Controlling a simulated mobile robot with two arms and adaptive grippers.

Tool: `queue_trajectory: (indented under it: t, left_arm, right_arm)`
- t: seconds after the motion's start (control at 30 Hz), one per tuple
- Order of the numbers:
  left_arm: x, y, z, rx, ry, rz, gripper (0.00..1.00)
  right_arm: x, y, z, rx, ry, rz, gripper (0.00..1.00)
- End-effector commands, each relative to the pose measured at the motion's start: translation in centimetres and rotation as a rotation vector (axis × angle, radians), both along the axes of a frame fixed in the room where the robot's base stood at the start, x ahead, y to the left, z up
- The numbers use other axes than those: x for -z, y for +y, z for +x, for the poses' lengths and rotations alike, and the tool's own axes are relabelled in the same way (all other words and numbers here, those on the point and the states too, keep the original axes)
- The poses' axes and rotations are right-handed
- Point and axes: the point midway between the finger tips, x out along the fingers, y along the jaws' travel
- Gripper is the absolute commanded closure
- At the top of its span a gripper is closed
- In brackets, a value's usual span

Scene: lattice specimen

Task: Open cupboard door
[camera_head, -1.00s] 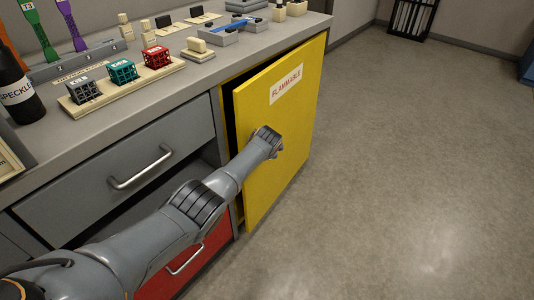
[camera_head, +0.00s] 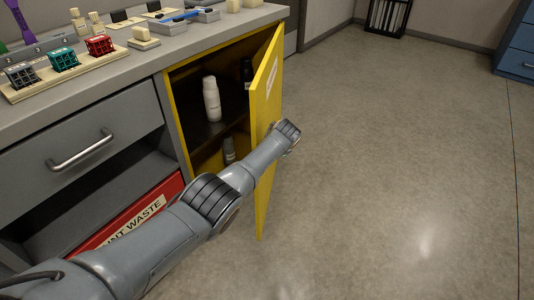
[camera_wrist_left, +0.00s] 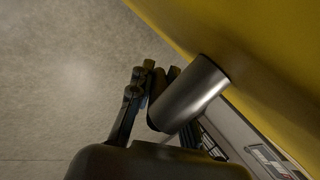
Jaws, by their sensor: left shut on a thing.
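The yellow cupboard door (camera_head: 262,105) stands wide open in the head view, swung out toward the right and seen nearly edge-on. Inside the cupboard (camera_head: 176,122) the shelves are visible. My left arm reaches in from the lower left to the door's outer face, and its wrist hides the fingers there. In the left wrist view, my left gripper (camera_wrist_left: 153,82) is shut on the grey metal door handle (camera_wrist_left: 192,94), beside the yellow door face (camera_wrist_left: 255,70). My right gripper is in neither view.
A white bottle (camera_head: 211,100), a dark bottle (camera_head: 246,72) and a grey bottle (camera_head: 229,149) stand in the cupboard. A grey drawer (camera_head: 85,150) and a red bin (camera_head: 125,222) are to its left. The floor (camera_head: 400,150) right of the door is clear.

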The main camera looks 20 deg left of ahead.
Motion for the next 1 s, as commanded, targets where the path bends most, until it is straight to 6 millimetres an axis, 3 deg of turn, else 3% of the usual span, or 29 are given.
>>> queue_trajectory:
  t: [0.3, 0.33, 0.43, 1.0]
  left_arm:
    - [-0.52, -0.45, 0.29, 0.007, -0.011, -0.004, 1.0]
    - [-0.52, -0.45, 0.3, 0.007, -0.011, -0.004, 0.78]
    - [-0.47, -0.41, 0.26, 0.005, -0.009, -0.004, 0.61]
    - [-0.84, -0.54, -0.37, 0.002, -0.003, -0.002, 0.61]
  right_arm:
    - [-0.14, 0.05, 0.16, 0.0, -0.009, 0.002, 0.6]
    - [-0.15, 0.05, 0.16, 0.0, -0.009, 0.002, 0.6]
    - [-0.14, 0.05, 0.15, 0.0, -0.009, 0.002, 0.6]
    - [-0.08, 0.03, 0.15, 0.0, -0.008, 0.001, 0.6]
